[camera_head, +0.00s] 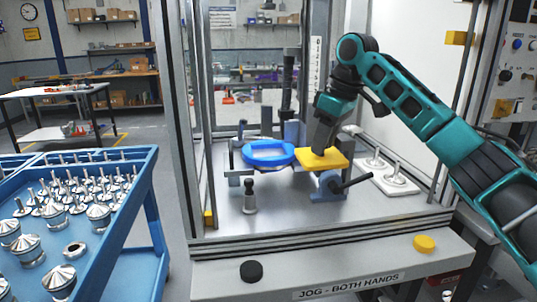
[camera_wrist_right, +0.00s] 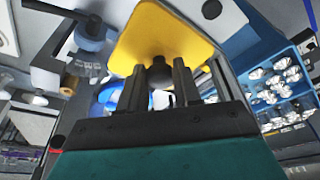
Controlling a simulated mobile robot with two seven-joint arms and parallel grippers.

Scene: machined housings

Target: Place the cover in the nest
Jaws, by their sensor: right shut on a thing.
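The cover looks to be the yellow plate (camera_head: 322,160), flat with rounded corners. My right gripper (camera_head: 323,147) comes down on it from above. In the right wrist view, the fingers (camera_wrist_right: 159,68) are shut on a dark knob on the yellow plate (camera_wrist_right: 165,35). The nest looks to be the blue ring-shaped holder (camera_head: 268,152), just left of the plate inside the machine. The blue holder (camera_wrist_right: 115,88) shows partly behind the fingers in the wrist view. The plate is beside the holder; its exact height is hard to tell. My left gripper is not in view.
A blue clamp (camera_head: 327,187) with a black handle is below the plate. A white base (camera_head: 390,181) with metal pins stands right. A small dark-topped post (camera_head: 249,198) stands in front. Machine frame posts (camera_head: 180,130) bound the left. A blue cart (camera_head: 130,195) holds many metal parts.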

